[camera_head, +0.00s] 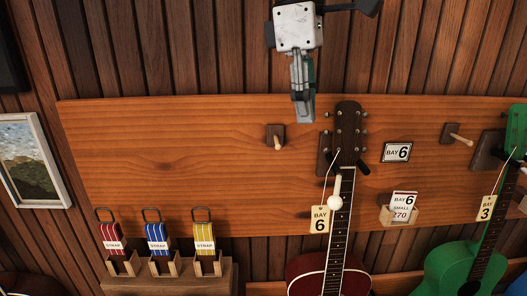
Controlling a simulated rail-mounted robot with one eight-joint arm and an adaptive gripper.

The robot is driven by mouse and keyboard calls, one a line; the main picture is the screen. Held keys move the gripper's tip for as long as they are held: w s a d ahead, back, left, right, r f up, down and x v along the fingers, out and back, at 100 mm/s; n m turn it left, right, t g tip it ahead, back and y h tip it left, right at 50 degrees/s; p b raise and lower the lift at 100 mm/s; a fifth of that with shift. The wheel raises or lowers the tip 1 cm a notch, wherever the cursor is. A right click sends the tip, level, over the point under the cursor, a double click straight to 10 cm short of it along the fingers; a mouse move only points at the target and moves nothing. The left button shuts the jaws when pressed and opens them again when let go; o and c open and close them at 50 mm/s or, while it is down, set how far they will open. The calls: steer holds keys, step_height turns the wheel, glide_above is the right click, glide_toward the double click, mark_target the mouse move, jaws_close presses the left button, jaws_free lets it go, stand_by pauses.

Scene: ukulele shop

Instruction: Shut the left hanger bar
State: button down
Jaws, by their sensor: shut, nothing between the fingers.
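A dark red ukulele (306,268) hangs upright on a dark hanger block (324,150), whose dark prong (363,169) shows right of the neck. A cream bar with a rounded end (335,197), seemingly the left hanger bar, shows at the left side of the neck, below the headstock (349,130). Whether it crosses the neck or points outward I cannot tell. My gripper (303,118) is shut and empty, pointing down above and left of the headstock, apart from the bar in the picture. A green ukulele (460,262) hangs at the right; its hanger is partly hidden.
A tag "BAY 6" (320,219) hangs by a string left of the red ukulele's neck. A wooden peg (276,138) and another peg (457,138) stick out from the board. A card holder (399,216) sits right of the neck. Several straps (156,238) stand lower left.

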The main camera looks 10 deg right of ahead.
steer(key=p, duration=0.1)
glide_toward(337, 189)
steer(key=a+f, duration=0.4)
steer(key=f, duration=0.1)
steer(key=shift+s+d+f+p, duration=0.25)
steer(key=shift+s+d+f, duration=0.15)
steer(key=shift+d+f, duration=0.15)
steer(key=shift+s+d+f+p, duration=0.25)
steer(key=shift+s+d+f, duration=0.2)
steer(key=shift+d, duration=0.2)
steer(key=shift+s+n, duration=0.1)
steer(key=shift+n, duration=0.2)
